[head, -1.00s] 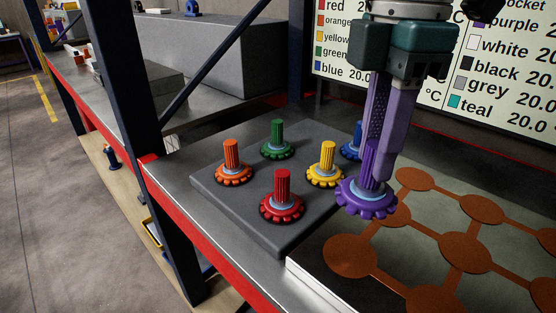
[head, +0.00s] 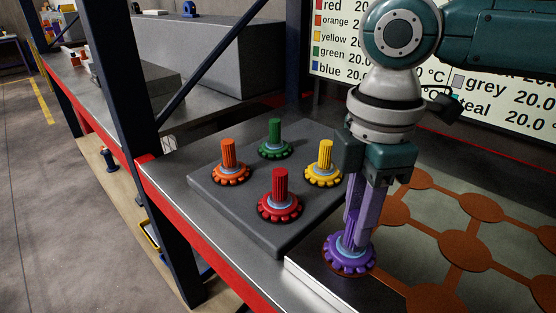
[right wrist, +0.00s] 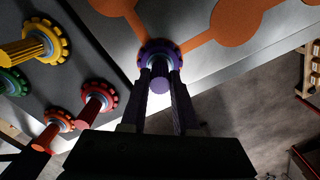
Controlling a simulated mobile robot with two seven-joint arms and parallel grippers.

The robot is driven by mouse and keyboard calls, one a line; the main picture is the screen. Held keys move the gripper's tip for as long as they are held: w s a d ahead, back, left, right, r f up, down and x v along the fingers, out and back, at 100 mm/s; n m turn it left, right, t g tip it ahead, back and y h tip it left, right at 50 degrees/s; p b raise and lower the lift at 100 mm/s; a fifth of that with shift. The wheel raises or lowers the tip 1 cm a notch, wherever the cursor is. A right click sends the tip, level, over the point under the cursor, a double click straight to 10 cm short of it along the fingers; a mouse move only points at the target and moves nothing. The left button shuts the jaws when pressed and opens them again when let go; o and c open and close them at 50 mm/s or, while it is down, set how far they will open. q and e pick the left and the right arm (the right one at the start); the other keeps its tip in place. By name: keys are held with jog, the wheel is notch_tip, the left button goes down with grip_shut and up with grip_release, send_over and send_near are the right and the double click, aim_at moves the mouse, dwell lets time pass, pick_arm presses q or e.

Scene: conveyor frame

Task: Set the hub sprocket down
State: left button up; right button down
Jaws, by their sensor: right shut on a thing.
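The purple hub sprocket (head: 350,260) is upright at the near left corner of the board (head: 312,272) with orange discs and links. It covers most of the corner disc, whose orange edge shows around it. My right gripper (head: 358,228) points down and is shut on the sprocket's ribbed stem. The right wrist view also shows the sprocket (right wrist: 161,54) between the fingers (right wrist: 161,80), over the disc at the end of an orange link. Whether its underside touches the board I cannot tell. My left gripper is not in view.
A dark grey tray (head: 215,191) left of the board holds upright orange (head: 231,170), green (head: 275,138), yellow (head: 323,165) and red (head: 279,197) sprockets. A dark frame post (head: 150,140) stands at the left. A colour-and-temperature sign (head: 335,60) is behind. Other board discs (head: 481,207) are bare.

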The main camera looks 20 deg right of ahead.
jog(key=c, duration=0.7)
grip_release()
jog(key=shift+f, duration=0.1)
jog(key=shift+o, duration=0.2)
notch_tip(320, 180, up, 12)
jog(key=s+a+f+m+t+y, duration=0.25)
jog(key=s+a+f+m, duration=0.35)
jog(key=a+f, duration=0.45)
jog(key=s+d+f+m, duration=0.1)
jog(key=s+d+m, duration=0.1)
jog(key=s, duration=0.1)
jog(key=s+d+f+m+h, duration=0.1)
jog(key=s+d+m, duration=0.2)
jog(key=s+d+m+t+h, duration=0.1)
jog(key=s+d+m, duration=0.1)
jog(key=s, duration=0.2)
jog(key=shift+d+f+m, duration=0.2)
jog(key=shift+f+m, duration=0.1)
jog(key=shift+f, duration=0.1)
